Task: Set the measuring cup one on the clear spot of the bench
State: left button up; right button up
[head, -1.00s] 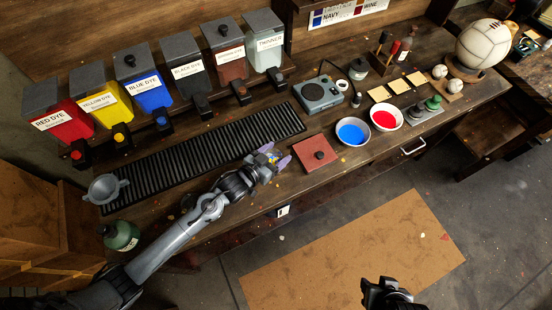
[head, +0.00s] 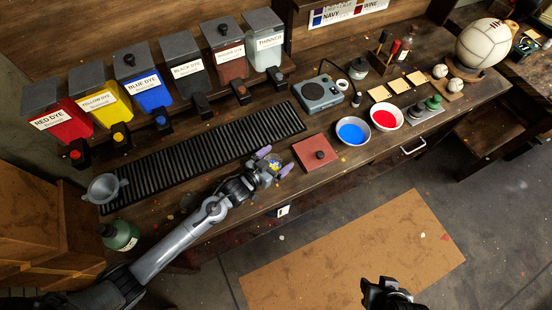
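My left gripper (head: 275,160) reaches over the front edge of the bench (head: 225,178), left of the square red-brown block. Its two purple fingertips stand apart. My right gripper (head: 386,291) is at the bottom edge, over the floor near the brown mat, dark and away from the bench. Its fingers are not clear.
The red-brown block (head: 316,152) is just right of the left gripper. A black ribbed mat (head: 205,155) lies behind it. Blue (head: 353,131) and red (head: 386,117) dye bowls stand farther right. Dye bins line the back; a grey bowl (head: 103,188) stands at the left end.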

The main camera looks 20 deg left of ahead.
pick_arm(q)
jog(key=shift+r, duration=0.1)
jog(key=shift+s+r, duration=0.1)
jog(key=v, duration=1.2)
jog(key=shift+p, duration=0.3)
